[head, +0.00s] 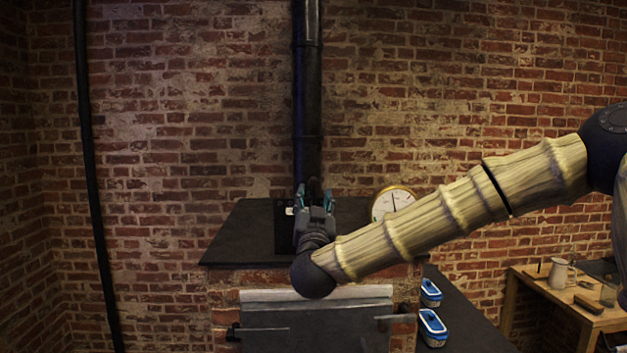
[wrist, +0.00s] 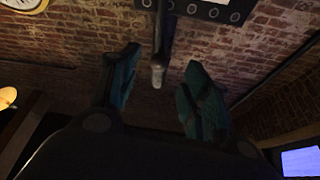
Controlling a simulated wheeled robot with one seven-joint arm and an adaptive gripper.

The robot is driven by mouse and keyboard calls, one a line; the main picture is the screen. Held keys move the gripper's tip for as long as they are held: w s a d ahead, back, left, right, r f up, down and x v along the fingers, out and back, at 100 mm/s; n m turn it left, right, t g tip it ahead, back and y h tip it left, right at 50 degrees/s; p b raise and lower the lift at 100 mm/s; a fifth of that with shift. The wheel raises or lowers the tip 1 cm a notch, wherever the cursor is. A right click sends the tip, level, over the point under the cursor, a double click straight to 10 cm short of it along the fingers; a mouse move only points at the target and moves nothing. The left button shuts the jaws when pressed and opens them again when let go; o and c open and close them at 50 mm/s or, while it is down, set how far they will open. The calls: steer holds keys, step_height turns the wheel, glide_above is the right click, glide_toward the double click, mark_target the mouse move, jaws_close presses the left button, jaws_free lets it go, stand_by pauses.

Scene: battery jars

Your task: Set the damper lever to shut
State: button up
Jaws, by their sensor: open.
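My gripper (head: 314,193) is over the stove top, in front of the black flue pipe. In the wrist view my gripper (wrist: 160,66) has its two teal fingers spread apart. The damper lever (wrist: 158,68), a dark rod with a pale rounded end, shows between the fingers; no contact with either is visible. A dark plate (wrist: 228,15) with round marks and a white patch is at the top of that view. In the head view the dark damper plate (head: 283,232) shows left of my gripper, which hides part of it. I cannot read the lever's setting.
The brick stove (head: 228,248) has a dark slab top and a front door (head: 310,325). A round gauge (head: 397,203) stands right of my gripper. Blue-rimmed containers (head: 432,325) sit on a dark counter at right. A wooden table (head: 560,290) holds a jug and tools.

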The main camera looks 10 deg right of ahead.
mark_target(314, 187)
steer(key=p+x, duration=0.3)
steer(key=x, duration=0.4)
steer(key=shift+w, duration=0.1)
steer(key=shift+c, duration=0.4)
jaws_close()
